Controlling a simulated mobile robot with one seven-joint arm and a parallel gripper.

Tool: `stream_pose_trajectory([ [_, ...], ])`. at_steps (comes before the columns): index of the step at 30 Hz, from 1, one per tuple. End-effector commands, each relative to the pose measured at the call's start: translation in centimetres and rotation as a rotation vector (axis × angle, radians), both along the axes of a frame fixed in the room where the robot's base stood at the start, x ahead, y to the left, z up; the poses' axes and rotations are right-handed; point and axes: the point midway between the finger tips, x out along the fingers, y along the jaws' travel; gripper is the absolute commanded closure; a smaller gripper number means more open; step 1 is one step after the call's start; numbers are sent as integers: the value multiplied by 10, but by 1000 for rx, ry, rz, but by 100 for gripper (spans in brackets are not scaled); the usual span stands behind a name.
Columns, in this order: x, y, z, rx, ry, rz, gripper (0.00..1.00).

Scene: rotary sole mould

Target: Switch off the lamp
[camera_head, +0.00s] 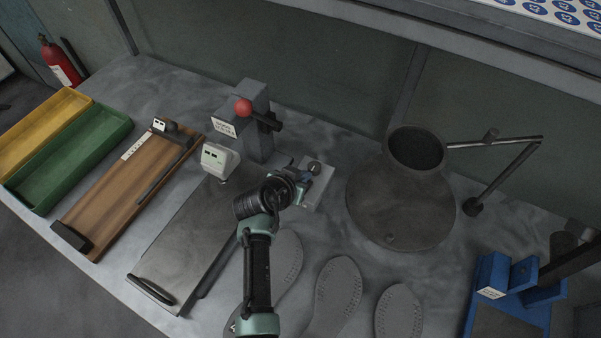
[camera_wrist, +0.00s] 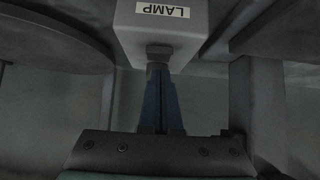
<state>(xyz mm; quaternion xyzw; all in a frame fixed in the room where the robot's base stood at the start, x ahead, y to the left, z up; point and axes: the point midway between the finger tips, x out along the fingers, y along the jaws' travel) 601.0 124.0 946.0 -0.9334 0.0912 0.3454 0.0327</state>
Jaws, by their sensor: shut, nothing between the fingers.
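A light grey switch box (camera_head: 318,192) stands on the bench right of my gripper. In the wrist view the box (camera_wrist: 185,35) carries a white LAMP label (camera_wrist: 162,10). A dark switch part (camera_wrist: 160,50) sticks out from its face. My gripper (camera_head: 306,172) has blue fingers that are shut and empty. In the wrist view the fingertips (camera_wrist: 157,70) are right at the switch part; I cannot tell if they touch. The lamp's dark round shade (camera_head: 418,148) hangs on a jointed arm (camera_head: 495,143) at the right. I see no clear glow from it.
A grey post with a red ball (camera_head: 243,107) stands behind my arm. A round dark plate (camera_head: 395,205) lies under the shade. Grey soles (camera_head: 337,292) lie in front. A long grey plate (camera_head: 190,245), wooden board (camera_head: 125,190) and green tray (camera_head: 75,155) are left; a blue fixture (camera_head: 490,270) is right.

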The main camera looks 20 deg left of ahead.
Motion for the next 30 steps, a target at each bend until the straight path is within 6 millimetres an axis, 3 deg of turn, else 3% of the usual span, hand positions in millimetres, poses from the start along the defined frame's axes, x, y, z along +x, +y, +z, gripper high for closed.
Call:
stream_pose_trajectory([
  [8, 16, -11, 51, 2, -4, -3, 100],
  [11, 4, -7, 53, 1, -3, 0, 100],
  [21, -28, -1, 97, 1, -3, 1, 100],
  [30, -43, 2, 118, 0, -1, 1, 100],
])
